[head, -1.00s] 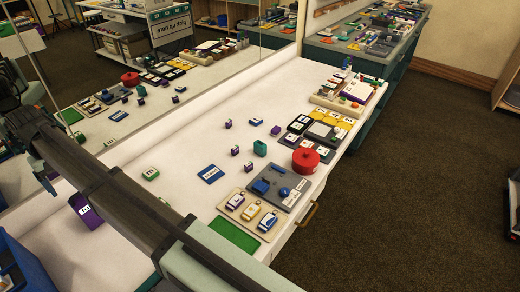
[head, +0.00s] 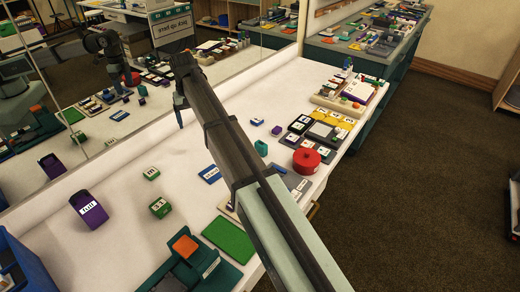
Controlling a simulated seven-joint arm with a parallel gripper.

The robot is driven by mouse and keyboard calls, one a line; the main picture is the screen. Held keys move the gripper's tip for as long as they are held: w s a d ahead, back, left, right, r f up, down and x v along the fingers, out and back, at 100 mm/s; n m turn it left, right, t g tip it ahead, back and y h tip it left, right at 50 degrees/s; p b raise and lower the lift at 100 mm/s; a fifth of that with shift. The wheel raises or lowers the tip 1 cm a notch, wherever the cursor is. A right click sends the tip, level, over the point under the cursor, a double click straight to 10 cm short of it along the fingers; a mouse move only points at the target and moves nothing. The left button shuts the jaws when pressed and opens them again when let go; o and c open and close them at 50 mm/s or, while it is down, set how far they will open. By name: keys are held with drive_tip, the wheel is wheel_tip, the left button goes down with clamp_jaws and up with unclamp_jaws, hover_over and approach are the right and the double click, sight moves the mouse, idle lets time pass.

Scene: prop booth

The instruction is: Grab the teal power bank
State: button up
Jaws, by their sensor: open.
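A small upright teal block (head: 261,147), which looks like the teal power bank, stands on the white table just right of my arm. My arm partly borders it in this view, and its details are too small to read. My gripper (head: 180,115) is at the far end of the arm, over the back left of the table near the mirror. It points down and is open, with nothing seen in it. It is well to the left of the teal block and apart from it.
A red round container (head: 306,160) and a blue card (head: 210,174) lie near the arm. Green blocks (head: 160,207), a purple box (head: 88,209), a green mat (head: 229,239) and a blue crate (head: 18,268) are left. A mirror (head: 130,120) runs along the back.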

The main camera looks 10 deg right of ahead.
drive_tip(key=w+d+m, duration=0.2)
drive_tip(key=d+m, duration=0.1)
drive_tip(key=d, duration=1.4)
drive_tip(key=m, duration=1)
hover_over(261, 143)
drive_tip(key=f, duration=0.9)
drive_tip(key=shift+w+d+f, duration=0.1)
drive_tip(key=shift+w+f, duration=0.1)
drive_tip(key=shift+s+f, duration=0.2)
drive_tip(key=shift+f, duration=0.5)
drive_tip(key=shift+s+f, duration=0.15)
drive_tip(key=shift+f, duration=1.75)
drive_tip(key=c, duration=1.1)
